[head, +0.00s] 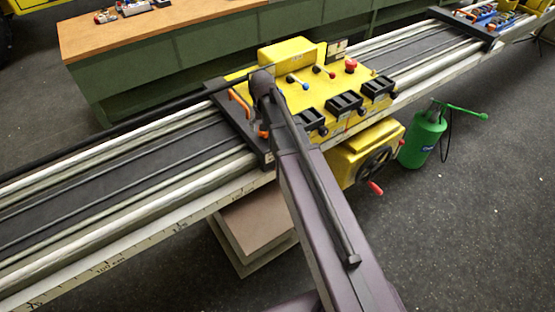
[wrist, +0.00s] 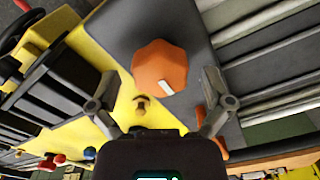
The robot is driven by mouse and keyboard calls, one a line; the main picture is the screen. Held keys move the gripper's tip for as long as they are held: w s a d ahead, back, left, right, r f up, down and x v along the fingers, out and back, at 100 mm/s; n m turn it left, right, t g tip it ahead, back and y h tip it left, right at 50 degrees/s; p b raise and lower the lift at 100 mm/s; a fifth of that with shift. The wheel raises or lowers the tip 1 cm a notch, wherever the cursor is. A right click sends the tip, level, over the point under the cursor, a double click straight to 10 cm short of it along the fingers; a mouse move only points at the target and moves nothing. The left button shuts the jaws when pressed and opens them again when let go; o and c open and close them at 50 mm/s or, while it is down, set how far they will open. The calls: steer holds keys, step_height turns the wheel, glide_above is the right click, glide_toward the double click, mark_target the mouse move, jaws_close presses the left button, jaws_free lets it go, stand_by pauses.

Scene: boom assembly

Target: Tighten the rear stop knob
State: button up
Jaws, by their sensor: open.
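An orange eight-sided knob (wrist: 160,66) with a short white mark on its face sits on a dark grey end plate (wrist: 197,25) in the wrist view. I take it as the stop knob; no label shows. My gripper (wrist: 160,84) is open, with one finger to the left and one to the right of the knob. I see gaps between the fingers and the knob, and cannot tell its height above it. In the head view, my arm covers part of the end of the yellow carriage (head: 325,85), and the fingertips are not clearly visible.
The carriage sits on a long rail (head: 120,180) and carries black clamp blocks (head: 345,103), small levers and a red button (head: 351,65). An orange handle (head: 240,104) stands close to my wrist. A handwheel (head: 374,166) and a green tank (head: 422,140) are at the front.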

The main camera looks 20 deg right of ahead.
steer(key=n, duration=1)
step_height(320, 180, up, 14)
steer(key=p, duration=1.4)
steer(key=s+f+m+b, duration=0.7)
steer(key=s+f+b, duration=0.5)
steer(key=s, duration=0.4)
steer(key=shift+f+m, duration=0.25)
steer(key=shift+m, duration=0.15)
stand_by(1.4)
